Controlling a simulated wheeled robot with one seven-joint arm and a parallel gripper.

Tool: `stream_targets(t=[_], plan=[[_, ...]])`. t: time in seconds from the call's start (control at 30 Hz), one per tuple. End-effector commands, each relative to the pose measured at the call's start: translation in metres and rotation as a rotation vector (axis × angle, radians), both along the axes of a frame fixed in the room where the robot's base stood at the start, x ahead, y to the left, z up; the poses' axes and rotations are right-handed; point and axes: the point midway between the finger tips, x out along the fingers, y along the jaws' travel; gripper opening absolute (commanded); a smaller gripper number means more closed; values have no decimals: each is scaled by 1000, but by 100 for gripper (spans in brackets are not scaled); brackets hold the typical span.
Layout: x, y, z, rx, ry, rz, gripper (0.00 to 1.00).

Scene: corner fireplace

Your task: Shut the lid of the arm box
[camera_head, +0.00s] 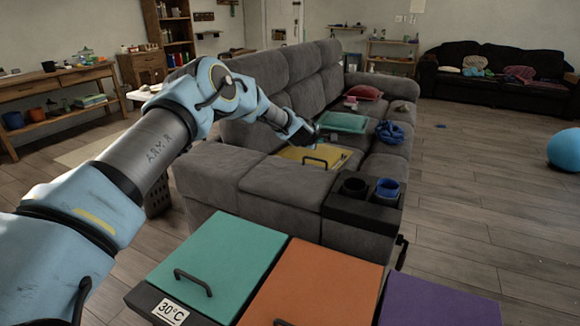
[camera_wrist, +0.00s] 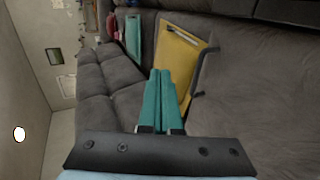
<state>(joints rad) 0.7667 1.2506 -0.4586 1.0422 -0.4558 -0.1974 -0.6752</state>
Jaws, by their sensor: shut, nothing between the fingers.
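The near arm of the grey sofa has a padded grey top (camera_head: 285,186) and a black cup-holder section (camera_head: 362,207) at its right end. I take this arm to be the arm box. Its top looks flat, with a seam across it, and I see no raised lid. My gripper (camera_head: 312,136) is beyond the near arm, above the seat by the backrest. In the wrist view its teal fingers (camera_wrist: 163,72) are together and empty, in front of a yellow panel with a dark handle (camera_wrist: 178,55). I cannot tell whether they touch it.
The yellow panel (camera_head: 318,157) lies on the near seat. A teal panel (camera_head: 342,122), a blue cloth (camera_head: 390,132) and a red cushion (camera_head: 364,92) lie farther along. A blue cup (camera_head: 387,190) stands in the cup holder. The floor right of the sofa is mostly clear.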

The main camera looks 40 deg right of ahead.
Motion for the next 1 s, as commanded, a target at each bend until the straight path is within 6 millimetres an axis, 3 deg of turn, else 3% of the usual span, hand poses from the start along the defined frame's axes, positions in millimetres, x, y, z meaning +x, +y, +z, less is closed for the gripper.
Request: stream_targets(t=[0.03,0.5,1.0], plan=[[2,-6,-15,0,-2,-1,0],[21,-42,-68,0,-4,-3,0],[31,-56,-93,2,-3,-1,0]])
